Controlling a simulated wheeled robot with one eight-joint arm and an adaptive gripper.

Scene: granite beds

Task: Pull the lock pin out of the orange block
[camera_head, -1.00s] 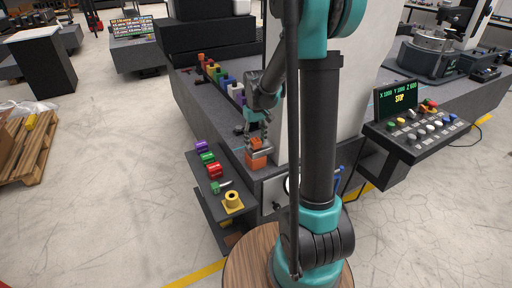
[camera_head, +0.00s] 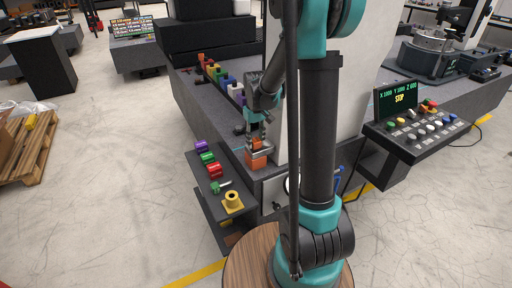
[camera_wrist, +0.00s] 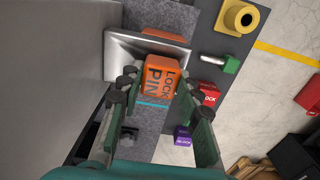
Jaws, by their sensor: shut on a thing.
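An orange head lettered "LOCK PIN" (camera_wrist: 161,77) sits between the fingertips of my gripper (camera_wrist: 160,82) in the wrist view, a finger on each side. My gripper (camera_head: 258,141) is shut on it. A grey metal piece (camera_wrist: 140,53) lies just beyond the head, and more orange (camera_wrist: 166,36) shows past it. In the head view the orange block (camera_head: 257,161) sits at the near corner of the granite bed, just below my gripper. The pin's shaft is hidden, and I cannot tell how deep it sits.
A dark side shelf (camera_head: 216,194) left of the block holds purple, green and red pieces and a yellow ringed part (camera_head: 232,201). A tall pale upright (camera_head: 346,110) stands close on the right. A row of coloured pieces (camera_head: 220,78) stands farther back on the bed.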

